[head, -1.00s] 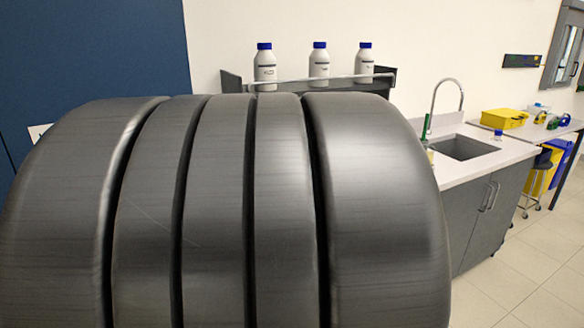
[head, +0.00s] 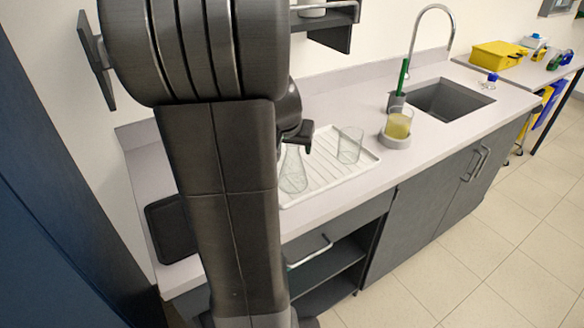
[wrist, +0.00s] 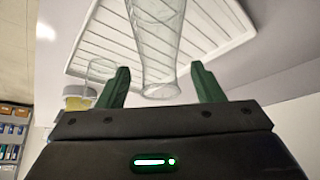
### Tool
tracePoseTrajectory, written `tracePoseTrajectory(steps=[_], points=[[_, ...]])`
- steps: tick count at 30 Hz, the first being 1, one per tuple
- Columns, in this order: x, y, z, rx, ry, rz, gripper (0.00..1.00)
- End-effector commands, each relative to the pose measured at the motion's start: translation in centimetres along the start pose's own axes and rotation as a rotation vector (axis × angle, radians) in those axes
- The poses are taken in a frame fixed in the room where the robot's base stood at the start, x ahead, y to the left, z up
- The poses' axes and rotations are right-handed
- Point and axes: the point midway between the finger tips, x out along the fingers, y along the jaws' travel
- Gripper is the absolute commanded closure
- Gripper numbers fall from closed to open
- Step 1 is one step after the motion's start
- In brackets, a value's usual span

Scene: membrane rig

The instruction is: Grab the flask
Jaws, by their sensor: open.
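The flask (head: 293,172) is clear conical glass and stands on a white ribbed draining tray (head: 368,163) on the worktop, partly hidden behind my arm in the head view. In the wrist view the flask (wrist: 160,45) lies in line with the gap between my green fingers, its neck and rim towards me. My gripper (wrist: 160,72) is open, with one finger on each side of the flask's neck in the picture. I cannot tell how deep the neck lies between the fingers. Nothing is clamped. The head view mostly hides the gripper behind the arm.
A clear beaker (head: 349,146) stands on the tray right of the flask. A beaker of yellow liquid (head: 398,124) sits on a round base near the sink (head: 450,98). A dark flat pad (head: 171,228) lies at the left. A shelf (head: 330,18) overhangs behind.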

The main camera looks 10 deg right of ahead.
Motion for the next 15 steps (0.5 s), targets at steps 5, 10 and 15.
tracePoseTrajectory(steps=[5, 10, 15], points=[[1.02, 0.0, 0.0, -0.001, 0.0, 0.0, 0.39], [1.03, -0.01, 0.0, -0.001, 0.001, 0.0, 0.39], [1.02, -0.01, 0.0, 0.0, 0.0, 0.0, 0.67]])
